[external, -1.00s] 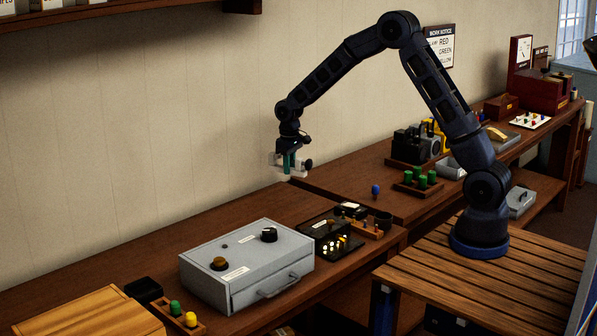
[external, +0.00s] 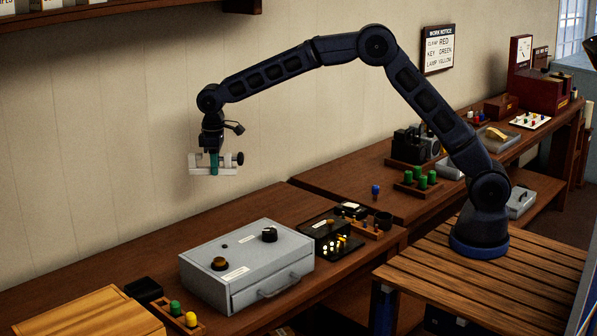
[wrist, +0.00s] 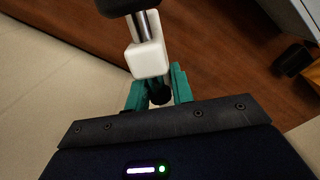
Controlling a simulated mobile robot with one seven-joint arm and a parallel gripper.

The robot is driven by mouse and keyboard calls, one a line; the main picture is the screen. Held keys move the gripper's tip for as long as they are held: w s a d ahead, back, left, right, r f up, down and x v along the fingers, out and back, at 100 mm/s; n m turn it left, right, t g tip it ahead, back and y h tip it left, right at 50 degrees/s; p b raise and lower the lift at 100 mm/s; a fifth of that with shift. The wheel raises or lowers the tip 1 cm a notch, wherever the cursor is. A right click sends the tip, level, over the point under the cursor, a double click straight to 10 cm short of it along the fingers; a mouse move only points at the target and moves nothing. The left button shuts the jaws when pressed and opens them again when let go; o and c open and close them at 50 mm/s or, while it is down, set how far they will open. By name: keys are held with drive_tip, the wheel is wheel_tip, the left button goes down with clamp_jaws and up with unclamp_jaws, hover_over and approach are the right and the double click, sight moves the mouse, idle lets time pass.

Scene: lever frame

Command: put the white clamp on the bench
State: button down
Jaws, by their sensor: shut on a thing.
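The white clamp (external: 228,164) hangs in the air above the back of the bench (external: 285,200), near the wall. It has white jaws, a metal rod and a black knob at its right end. My gripper (external: 214,163), with green fingers, is shut on it. In the wrist view the clamp's white block (wrist: 147,57) and rod show just beyond my green fingers (wrist: 158,92). The bench's bare brown top (wrist: 205,50) lies below, and nothing touches the clamp but my gripper.
A grey box (external: 245,265) with knobs and a handle stands on the bench below. Bare bench lies behind the grey box.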

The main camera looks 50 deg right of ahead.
sight(216, 233)
drive_tip(key=f, duration=0.6)
drive_tip(key=a+f, duration=0.1)
drive_tip(key=f, duration=0.5)
drive_tip(key=a+f, duration=0.1)
drive_tip(key=f, duration=0.6)
drive_tip(key=shift+s, duration=0.4)
drive_tip(key=shift+f, duration=0.15)
drive_tip(key=c, duration=1.2)
unclamp_jaws()
drive_tip(key=shift+f, duration=0.1)
